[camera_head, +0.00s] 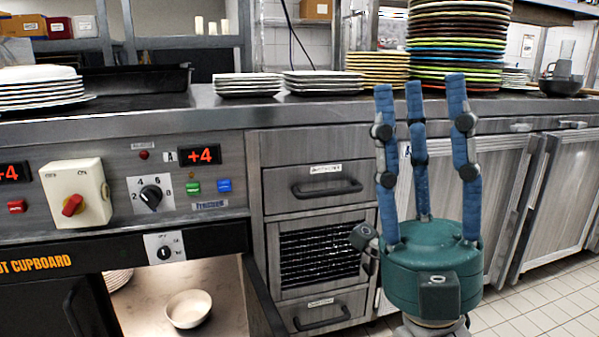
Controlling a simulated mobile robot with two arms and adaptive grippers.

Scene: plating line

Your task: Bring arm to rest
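My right gripper (415,90) has a green palm and three blue fingers. It points straight up in front of the steel counter's drawers and doors. Its fingers are straight and apart, with nothing held between them, so it is open. The fingertips reach the height of the counter top and overlap the stacked plates in the picture; no contact can be made out. My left gripper is not in view.
A steel counter (330,112) runs across the view, bearing a tall stack of coloured plates (460,45) and white plates (40,88). Below left, an open hot cupboard holds a white bowl (188,309). Tiled floor (545,305) is clear at lower right.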

